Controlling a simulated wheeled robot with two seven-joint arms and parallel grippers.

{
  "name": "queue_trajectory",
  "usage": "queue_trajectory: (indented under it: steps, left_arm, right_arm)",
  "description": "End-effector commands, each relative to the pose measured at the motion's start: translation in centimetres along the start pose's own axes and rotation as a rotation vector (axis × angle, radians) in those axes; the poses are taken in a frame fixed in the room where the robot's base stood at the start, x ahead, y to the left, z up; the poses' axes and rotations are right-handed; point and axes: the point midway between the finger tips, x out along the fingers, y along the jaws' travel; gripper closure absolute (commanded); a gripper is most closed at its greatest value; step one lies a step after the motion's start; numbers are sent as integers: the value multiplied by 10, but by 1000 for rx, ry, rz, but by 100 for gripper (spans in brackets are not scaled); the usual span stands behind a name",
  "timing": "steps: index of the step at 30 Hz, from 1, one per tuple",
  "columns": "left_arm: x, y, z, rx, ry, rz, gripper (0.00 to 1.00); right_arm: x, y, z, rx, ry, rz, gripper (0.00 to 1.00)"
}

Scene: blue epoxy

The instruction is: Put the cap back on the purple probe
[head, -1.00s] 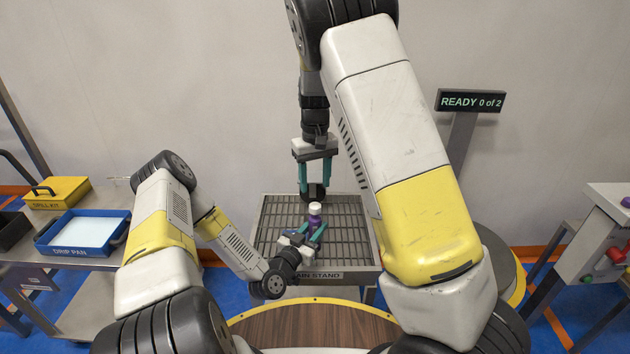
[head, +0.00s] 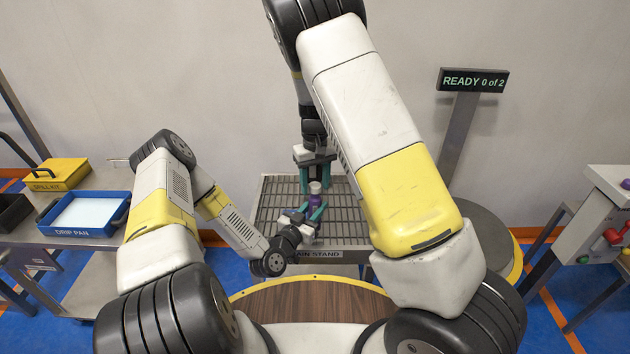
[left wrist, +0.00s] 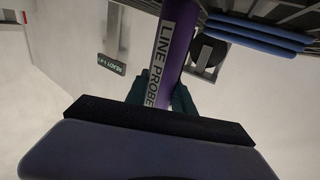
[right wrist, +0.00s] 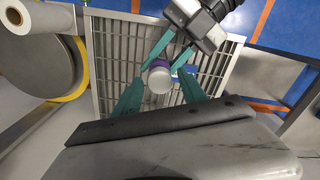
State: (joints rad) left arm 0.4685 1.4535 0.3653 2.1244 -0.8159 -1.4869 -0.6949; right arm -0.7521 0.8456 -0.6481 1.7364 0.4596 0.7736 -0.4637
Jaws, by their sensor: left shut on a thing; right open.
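The purple probe (head: 315,201) stands roughly upright over the drain stand in the head view. The left wrist view shows its purple shaft (left wrist: 172,45) with a "LINE PROBE" label. My left gripper (head: 310,214) is shut on the shaft from the side. A white cap-like piece (head: 315,187) sits at the probe's top; its round end (right wrist: 160,82) faces the right wrist camera. I cannot tell whether it is fully seated. My right gripper (head: 315,178) is open, pointing down from above, with its teal fingers on either side of the white piece.
The grated drain stand (head: 350,240) lies below both grippers. Blue bars (left wrist: 258,35) show near the grate in the left wrist view. A sign (head: 473,80) reads "READY 0 of 2".

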Motion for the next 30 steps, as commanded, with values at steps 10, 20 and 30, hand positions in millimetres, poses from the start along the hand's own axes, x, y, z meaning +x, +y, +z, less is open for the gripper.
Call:
queue_trajectory:
  steps: [10,20,30]
  left_arm:
    - [0,0,0,0,0,0,100]
    - [0,0,0,0,0,0,100]
    - [0,0,0,0,0,0,100]
  right_arm:
    - [0,0,0,0,0,0,100]
    - [0,0,0,158,1,0,100]
    - [0,0,0,156,1,0,49]
